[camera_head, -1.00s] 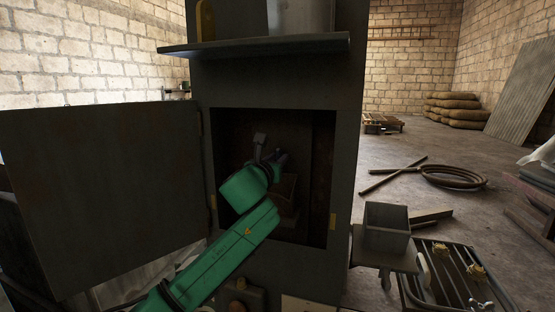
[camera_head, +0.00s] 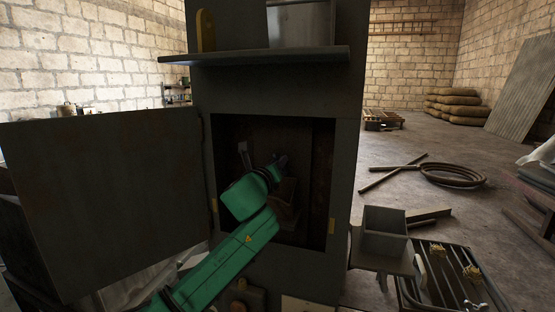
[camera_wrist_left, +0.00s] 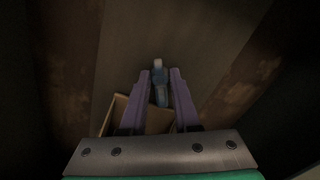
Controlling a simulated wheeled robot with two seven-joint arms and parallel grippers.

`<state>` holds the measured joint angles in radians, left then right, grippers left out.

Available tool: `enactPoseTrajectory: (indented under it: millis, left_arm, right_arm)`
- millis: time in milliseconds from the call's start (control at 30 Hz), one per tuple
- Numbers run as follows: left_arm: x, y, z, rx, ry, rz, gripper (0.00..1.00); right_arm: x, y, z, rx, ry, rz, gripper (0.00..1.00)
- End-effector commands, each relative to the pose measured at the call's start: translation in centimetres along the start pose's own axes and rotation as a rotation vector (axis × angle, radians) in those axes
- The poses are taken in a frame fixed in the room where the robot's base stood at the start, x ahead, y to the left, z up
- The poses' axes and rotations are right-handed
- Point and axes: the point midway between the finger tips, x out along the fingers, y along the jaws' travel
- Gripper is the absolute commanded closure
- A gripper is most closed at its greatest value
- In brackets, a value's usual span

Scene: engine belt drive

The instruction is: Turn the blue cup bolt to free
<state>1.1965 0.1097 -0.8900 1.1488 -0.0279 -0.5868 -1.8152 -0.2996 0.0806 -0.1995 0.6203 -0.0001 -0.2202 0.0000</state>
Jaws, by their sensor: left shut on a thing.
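The blue cup bolt (camera_wrist_left: 159,90) shows in the left wrist view as a small dim blue piece with a paler top, between the two purple-grey fingers. My left gripper (camera_wrist_left: 160,84) is shut on it. In the head view my green left arm reaches into the open dark cabinet (camera_head: 348,180), and the left gripper (camera_head: 281,160) is inside, partly hidden by its wrist. The bolt cannot be made out in the head view. A brown open box (camera_wrist_left: 117,112) lies behind and below the fingers in the wrist view. My right gripper is not in view.
The cabinet door (camera_head: 105,195) stands open on the left. A shelf (camera_head: 255,54) juts out above the opening. A grey bin (camera_head: 385,222) sits at the cabinet's right side, beside a metal grate (camera_head: 455,285). The cabinet's inner walls are close around the gripper.

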Motion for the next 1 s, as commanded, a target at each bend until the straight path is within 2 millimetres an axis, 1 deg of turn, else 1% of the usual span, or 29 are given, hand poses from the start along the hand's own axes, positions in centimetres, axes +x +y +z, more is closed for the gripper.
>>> enactPoseTrajectory:
  millis: [33, 100, 400, 800, 1000]
  left_arm:
    - [0.0, -0.1, 0.1, -0.045, 0.001, 0.0, 1.0]
    - [0.0, 0.0, 0.1, -0.112, 0.002, 0.0, 1.0]
    - [0.0, 0.1, 0.0, -0.398, 0.001, 0.001, 1.0]
    - [0.0, 0.2, -0.1, -0.774, 0.001, 0.001, 1.0]
    - [0.0, 0.2, -0.2, -0.934, 0.001, 0.001, 1.0]
  right_arm:
    - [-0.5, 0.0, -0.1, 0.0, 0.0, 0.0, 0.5]
    - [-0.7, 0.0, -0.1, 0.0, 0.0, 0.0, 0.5]
    - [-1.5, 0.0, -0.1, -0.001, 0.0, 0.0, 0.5]
    - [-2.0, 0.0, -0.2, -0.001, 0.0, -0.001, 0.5]
    - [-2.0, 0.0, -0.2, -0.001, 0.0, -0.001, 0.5]
